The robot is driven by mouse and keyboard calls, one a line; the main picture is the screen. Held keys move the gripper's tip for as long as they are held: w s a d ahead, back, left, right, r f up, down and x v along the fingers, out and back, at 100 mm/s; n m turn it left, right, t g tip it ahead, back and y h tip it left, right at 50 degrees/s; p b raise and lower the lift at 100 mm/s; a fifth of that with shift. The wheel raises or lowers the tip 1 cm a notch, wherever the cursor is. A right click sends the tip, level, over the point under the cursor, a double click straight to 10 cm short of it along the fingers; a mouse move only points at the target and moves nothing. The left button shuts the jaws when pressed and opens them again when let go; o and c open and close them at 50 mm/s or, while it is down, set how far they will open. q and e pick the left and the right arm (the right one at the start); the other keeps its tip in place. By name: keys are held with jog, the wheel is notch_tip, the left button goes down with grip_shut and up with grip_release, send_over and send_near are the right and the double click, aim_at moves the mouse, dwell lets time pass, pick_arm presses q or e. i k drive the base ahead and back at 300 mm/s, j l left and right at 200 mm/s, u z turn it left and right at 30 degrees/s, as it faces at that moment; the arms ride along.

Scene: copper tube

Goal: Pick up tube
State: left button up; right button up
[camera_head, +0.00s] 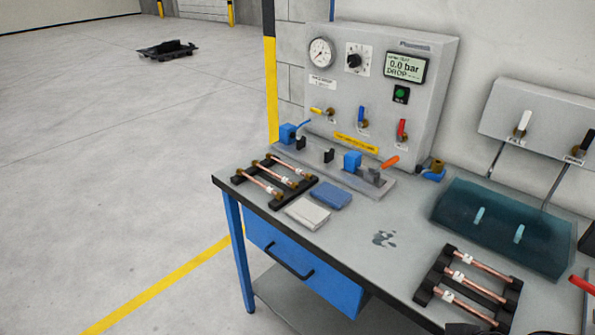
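Copper tubes lie in two black racks on the workbench. The left rack (247,193) holds tubes with brass-coloured ends and white tags, one of them the front tube (262,184). The right rack (427,285) holds three copper tubes with white tags: a back tube (490,270), a middle tube (482,289) and a front tube (470,309). The tubes lie side by side across the rack bars. Neither of my grippers can be made out in the head view.
A grey test panel (380,85) with gauge, display and levers stands behind a clamp fixture (290,155). A white cloth (307,213) and blue cloth (330,195) lie by the left rack. A teal translucent tank (500,225) stands behind the right rack. The bench middle is mostly clear.

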aim_at(280, 196)
jog(key=z, duration=3.8)
jog(key=u, duration=0.3)
jog(key=k+j+u, duration=0.35)
jog(key=j+u, duration=0.15)
jog(key=j, duration=0.2)
jog(key=k+j+u, duration=0.2)
jog(key=j, duration=0.2)
jog(key=k+j, duration=0.1)
jog(key=j, duration=0.3)
jog(key=k+j, duration=0.15)
jog(key=j, duration=0.3)
jog(key=k+j+u, duration=0.1)
jog(key=j, duration=0.3)
jog(key=k+j, duration=0.15)
jog(key=j, duration=0.25)
jog(key=k+j, duration=0.1)
jog(key=j, duration=0.35)
jog(key=u, duration=0.05)
